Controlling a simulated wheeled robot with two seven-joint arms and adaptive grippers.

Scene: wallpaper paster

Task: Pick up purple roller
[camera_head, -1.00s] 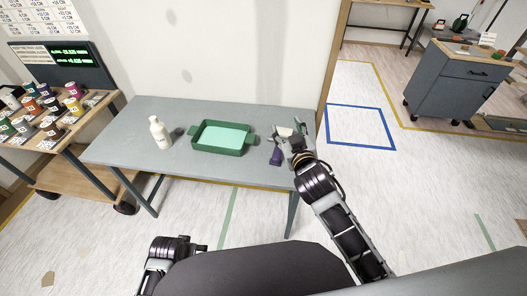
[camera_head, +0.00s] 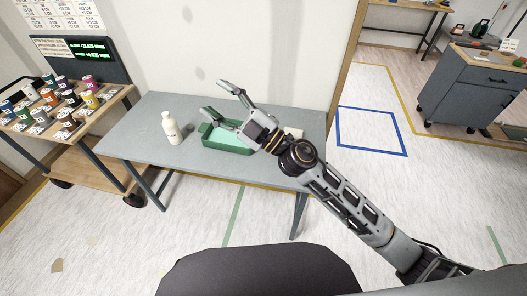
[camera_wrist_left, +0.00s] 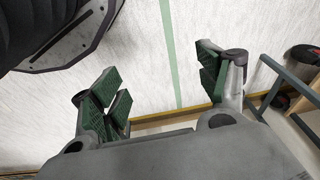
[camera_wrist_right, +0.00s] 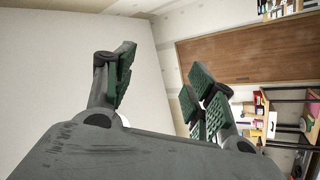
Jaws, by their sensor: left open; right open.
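The purple roller does not show clearly now. A pale piece (camera_head: 293,132) at the right end of the table, behind my right wrist, may be part of it, but I cannot tell. My right gripper (camera_head: 214,99) is open and empty, raised above the green tray (camera_head: 232,148) and pointing up and left. In the right wrist view its fingers (camera_wrist_right: 158,78) stand apart with nothing between them. My left gripper (camera_wrist_left: 158,78) is open and empty over the floor in the left wrist view; it is outside the head view.
The grey table (camera_head: 135,135) carries a white bottle (camera_head: 171,128) left of the tray. A wooden cart (camera_head: 110,158) with several coloured spools stands at the left. A grey cabinet (camera_head: 470,95) stands at the right. The floor inside the blue square (camera_head: 370,130) is clear.

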